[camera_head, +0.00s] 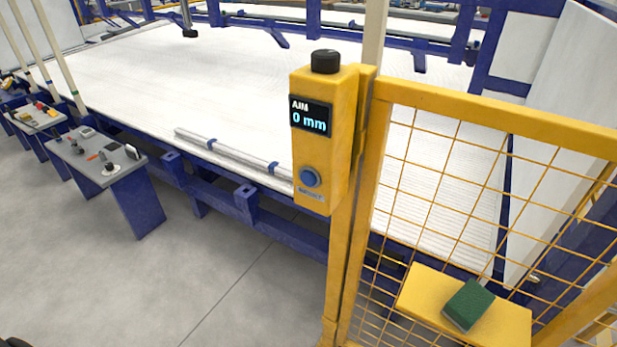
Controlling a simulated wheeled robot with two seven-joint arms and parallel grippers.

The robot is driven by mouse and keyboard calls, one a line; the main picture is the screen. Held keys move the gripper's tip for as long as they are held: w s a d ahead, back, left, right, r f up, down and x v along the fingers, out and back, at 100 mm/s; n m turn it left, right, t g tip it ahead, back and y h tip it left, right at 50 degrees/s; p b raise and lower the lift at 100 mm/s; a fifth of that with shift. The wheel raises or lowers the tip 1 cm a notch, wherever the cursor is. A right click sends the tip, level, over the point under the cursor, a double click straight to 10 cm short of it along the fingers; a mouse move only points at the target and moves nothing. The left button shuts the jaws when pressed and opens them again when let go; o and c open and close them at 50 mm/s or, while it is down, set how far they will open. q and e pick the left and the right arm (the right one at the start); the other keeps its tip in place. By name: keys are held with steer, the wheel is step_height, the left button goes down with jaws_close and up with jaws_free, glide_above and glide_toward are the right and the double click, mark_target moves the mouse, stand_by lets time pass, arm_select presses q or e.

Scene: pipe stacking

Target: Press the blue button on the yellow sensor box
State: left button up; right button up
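The yellow sensor box (336,150) is fixed to a yellow post of the mesh fence, right of the middle of the view. A round black knob (325,62) sits on its top. Its dark display (310,117) reads "0 mm" under a smaller line of text that looks like "AIM". The blue button (309,177) is on the lower front face, with a small label below it. Nothing covers the button. Neither of my grippers can be made out in this view.
The yellow mesh fence (495,112) stands right of the box. A green block (468,305) lies on a yellow shelf (422,290). Behind is a large white bed in a blue frame (245,205). A grey control console (97,158) stands at left. The grey floor (215,270) in front is clear.

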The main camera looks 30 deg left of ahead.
arm_select(q)
jaws_close()
stand_by(1.3)
